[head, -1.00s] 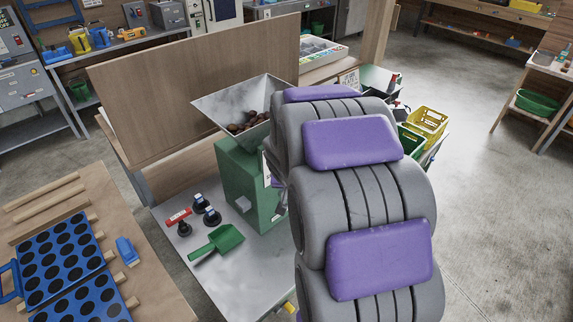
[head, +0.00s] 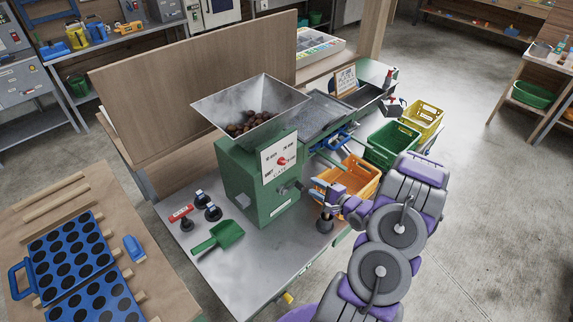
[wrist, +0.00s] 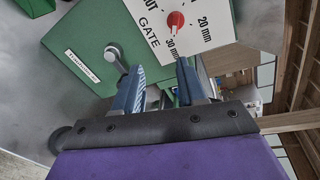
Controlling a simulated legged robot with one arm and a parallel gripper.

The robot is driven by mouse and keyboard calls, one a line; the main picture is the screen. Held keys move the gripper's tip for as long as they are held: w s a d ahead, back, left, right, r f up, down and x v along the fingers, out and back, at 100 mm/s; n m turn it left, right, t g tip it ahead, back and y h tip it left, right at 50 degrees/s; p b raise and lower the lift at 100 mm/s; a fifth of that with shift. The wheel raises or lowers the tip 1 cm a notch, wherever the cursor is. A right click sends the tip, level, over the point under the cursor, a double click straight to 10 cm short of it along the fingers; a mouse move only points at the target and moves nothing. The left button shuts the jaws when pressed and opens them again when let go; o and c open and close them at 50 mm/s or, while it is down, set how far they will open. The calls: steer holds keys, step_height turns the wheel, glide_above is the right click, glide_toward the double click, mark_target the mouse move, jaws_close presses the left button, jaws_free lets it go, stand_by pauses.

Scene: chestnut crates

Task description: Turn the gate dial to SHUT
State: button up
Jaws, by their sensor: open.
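The red gate dial (head: 282,161) sits on a white plate on the front of the green hopper machine (head: 254,190). In the wrist view the dial (wrist: 176,20) is just beyond my fingertips, and its pointer seems to face the "30 mm" mark. "20 mm" and "GATE" are readable there; the SHUT mark is partly cut off. In the head view SHUT is at the plate's lower left. My gripper (wrist: 158,72) is open and empty, with the dial ahead of the gap between its fingers. It is apart from the dial.
A metal hopper (head: 250,104) with chestnuts tops the machine. A grey crank lever (wrist: 113,55) sticks out beside the plate, close to my left finger. Orange (head: 352,178), green (head: 393,142) and yellow (head: 423,118) crates stand to the right. A green scoop (head: 219,235) lies on the bench.

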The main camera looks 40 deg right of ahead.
steer(key=s+d+m+t, duration=0.1)
steer(key=s+m+t, duration=0.1)
steer(key=s, duration=0.1)
steer(key=b, duration=0.2)
glide_toward(286, 164)
steer(key=w+a, duration=0.1)
steer(key=w, duration=0.7)
steer(key=shift+w+d+m, duration=0.15)
steer(key=shift+w+m, duration=0.1)
steer(key=shift+m, duration=0.05)
steer(key=shift+f, duration=0.1)
steer(key=shift+c, duration=0.8)
steer(key=shift+a, duration=0.3)
steer(key=c, duration=0.4)
jaws_close()
